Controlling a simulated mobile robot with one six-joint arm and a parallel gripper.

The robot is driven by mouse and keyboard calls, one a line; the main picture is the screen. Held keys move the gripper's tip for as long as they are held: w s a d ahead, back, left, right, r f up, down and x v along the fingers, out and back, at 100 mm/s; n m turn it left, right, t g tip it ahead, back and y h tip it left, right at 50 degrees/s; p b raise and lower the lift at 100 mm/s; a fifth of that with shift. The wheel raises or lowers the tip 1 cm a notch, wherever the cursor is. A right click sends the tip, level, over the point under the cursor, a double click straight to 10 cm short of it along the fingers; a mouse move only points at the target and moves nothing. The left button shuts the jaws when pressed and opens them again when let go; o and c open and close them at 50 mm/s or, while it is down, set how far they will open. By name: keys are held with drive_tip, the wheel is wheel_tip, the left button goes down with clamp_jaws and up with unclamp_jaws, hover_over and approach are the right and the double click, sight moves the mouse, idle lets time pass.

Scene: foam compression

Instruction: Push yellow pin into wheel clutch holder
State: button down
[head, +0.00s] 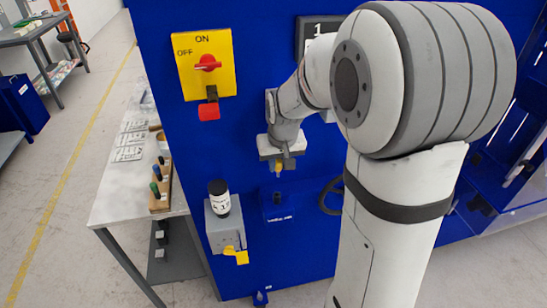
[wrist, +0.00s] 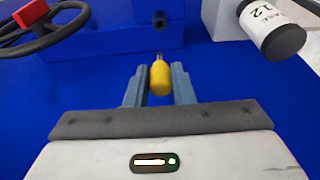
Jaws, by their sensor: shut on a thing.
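The yellow pin (wrist: 160,78) is held between the two fingers of my gripper (wrist: 159,70) in the wrist view, its thin metal tip pointing away from the gripper. In the head view the pin (head: 278,168) shows as a small yellow bit below my gripper (head: 281,160). In the head view this block (head: 270,209) sits on the blue panel below my gripper. The pin appears apart from it; the exact gap is unclear.
A dark handwheel with a red part (wrist: 38,28) is left of the block in the wrist view. A black-and-white canister (head: 219,198) stands on a grey box (head: 218,233) in the head view. A yellow switch plate (head: 204,64) is above.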

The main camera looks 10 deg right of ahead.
sight(278, 171)
drive_tip(key=shift+s+b+x, duration=0.2)
drive_tip(key=shift+b+x, duration=0.6)
drive_tip(key=shift+x, duration=0.55)
drive_tip(key=shift+s+a+f+b, duration=0.15)
drive_tip(key=shift+f+b, duration=1.15)
drive_tip(key=shift+f, duration=0.45)
drive_tip(key=shift+s+f+b, duration=0.1)
drive_tip(key=shift+f+b, duration=1.6)
drive_tip(key=shift+f, duration=0.1)
drive_tip(key=c, duration=1.2)
unclamp_jaws()
drive_tip(key=shift+o, duration=0.2)
drive_tip(key=shift+r, duration=0.2)
drive_tip(key=shift+w+p+v, duration=0.25)
drive_tip(key=shift+p+v, duration=0.45)
drive_tip(key=shift+v, duration=0.25)
drive_tip(key=shift+w+p+v, duration=0.2)
drive_tip(key=shift+p+v, duration=0.45)
drive_tip(key=shift+v, duration=0.3)
drive_tip(key=shift+w+p+v, duration=0.25)
drive_tip(key=shift+p+v, duration=0.45)
drive_tip(key=shift+v, duration=0.2)
drive_tip(key=shift+r, duration=0.2)
